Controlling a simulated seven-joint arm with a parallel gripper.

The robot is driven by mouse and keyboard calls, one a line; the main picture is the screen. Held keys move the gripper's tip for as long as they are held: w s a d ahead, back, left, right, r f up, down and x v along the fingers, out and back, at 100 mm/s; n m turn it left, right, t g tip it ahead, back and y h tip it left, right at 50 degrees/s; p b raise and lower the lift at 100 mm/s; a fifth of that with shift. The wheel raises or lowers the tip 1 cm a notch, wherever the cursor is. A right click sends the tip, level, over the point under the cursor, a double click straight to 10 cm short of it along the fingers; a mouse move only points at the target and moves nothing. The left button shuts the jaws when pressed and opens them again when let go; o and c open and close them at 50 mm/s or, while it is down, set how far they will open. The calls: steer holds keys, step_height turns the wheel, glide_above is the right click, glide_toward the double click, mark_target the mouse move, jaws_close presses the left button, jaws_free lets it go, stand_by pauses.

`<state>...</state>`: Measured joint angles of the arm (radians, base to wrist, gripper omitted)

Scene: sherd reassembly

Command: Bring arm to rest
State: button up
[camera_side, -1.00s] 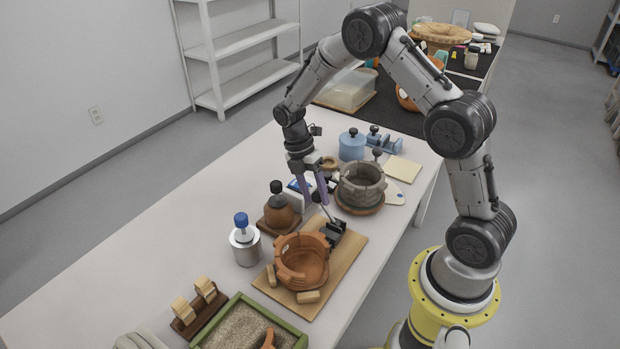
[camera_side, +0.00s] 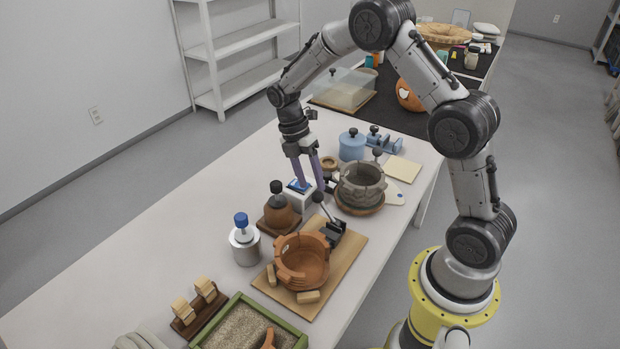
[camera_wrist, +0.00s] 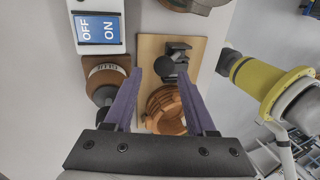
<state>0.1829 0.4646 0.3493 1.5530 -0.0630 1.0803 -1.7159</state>
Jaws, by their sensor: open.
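My gripper (camera_side: 309,172) hangs above the white table with its two purple fingers pointing down, apart and empty. In the side view it is over the area between the white switch box (camera_side: 299,196) and the grey pot (camera_side: 360,187).
A blue pot (camera_side: 352,146) is behind. The left part of the table (camera_side: 150,220) is clear.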

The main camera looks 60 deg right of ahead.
stand_by(0.3)
steer(key=s+a+r+m+t, duration=0.1)
steer(key=s+a+r+t, duration=0.25)
steer(key=r, duration=0.65)
steer(key=s+a+r+m+t, duration=0.2)
steer(key=s+r+t, duration=0.15)
steer(key=r, duration=0.75)
steer(key=s+a+f+m+t, duration=0.1)
steer(key=s+a+m+t, duration=0.1)
steer(key=s+m, duration=1.3)
steer(key=shift+a, duration=0.45)
steer(key=shift+f, duration=0.1)
